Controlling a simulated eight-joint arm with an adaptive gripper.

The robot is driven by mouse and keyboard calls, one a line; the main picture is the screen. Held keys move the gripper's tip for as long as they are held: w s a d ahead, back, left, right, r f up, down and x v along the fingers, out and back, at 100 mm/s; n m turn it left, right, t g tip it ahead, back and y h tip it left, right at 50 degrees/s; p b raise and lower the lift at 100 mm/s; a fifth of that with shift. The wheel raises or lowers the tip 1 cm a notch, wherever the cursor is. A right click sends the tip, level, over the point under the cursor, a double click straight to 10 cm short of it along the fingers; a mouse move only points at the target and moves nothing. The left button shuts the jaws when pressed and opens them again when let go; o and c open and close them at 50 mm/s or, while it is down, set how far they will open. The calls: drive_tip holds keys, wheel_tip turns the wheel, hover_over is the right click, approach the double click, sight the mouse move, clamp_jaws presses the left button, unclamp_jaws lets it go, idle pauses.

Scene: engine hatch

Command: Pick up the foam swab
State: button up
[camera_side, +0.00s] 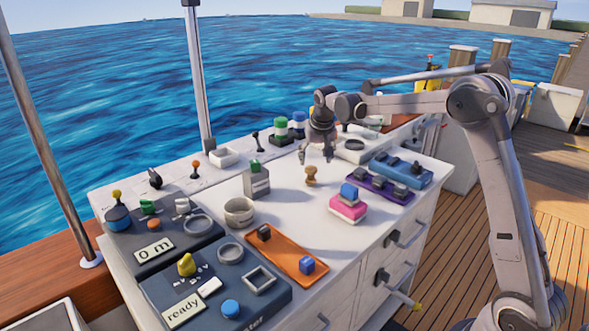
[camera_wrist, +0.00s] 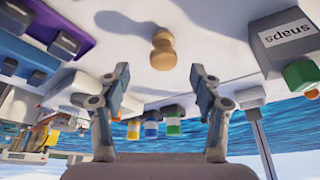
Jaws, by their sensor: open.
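I cannot tell for sure which thing is the foam swab. A small tan knob-shaped piece (camera_side: 311,175) stands upright on the white worktop; it also shows in the wrist view (camera_wrist: 163,48), centred just beyond the fingertips. A pink and white block (camera_side: 348,208) with a blue block (camera_side: 349,191) on top sits right of it in the side view. My gripper (camera_side: 315,155) is open and empty, fingers pointing down above the worktop behind the tan piece. In the wrist view my gripper (camera_wrist: 160,72) has its two fingers wide apart, touching nothing.
A grey labelled box (camera_side: 256,182) and a round cup (camera_side: 239,212) stand to the left. An orange tray (camera_side: 285,250) lies in front; purple (camera_side: 378,188) and blue (camera_side: 412,170) trays lie right. Colored-lid jars (camera_side: 281,128) stand behind. The worktop around the tan piece is clear.

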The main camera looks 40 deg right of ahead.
sight(312, 169)
drive_tip(key=shift+w+x, duration=0.15)
drive_tip(key=shift+x, duration=2.2)
drive_tip(key=shift+w+x, duration=0.15)
drive_tip(key=shift+x, duration=2.15)
drive_tip(key=shift+a, duration=0.15)
drive_tip(key=shift+r, duration=0.1)
drive_tip(key=c, duration=1.3)
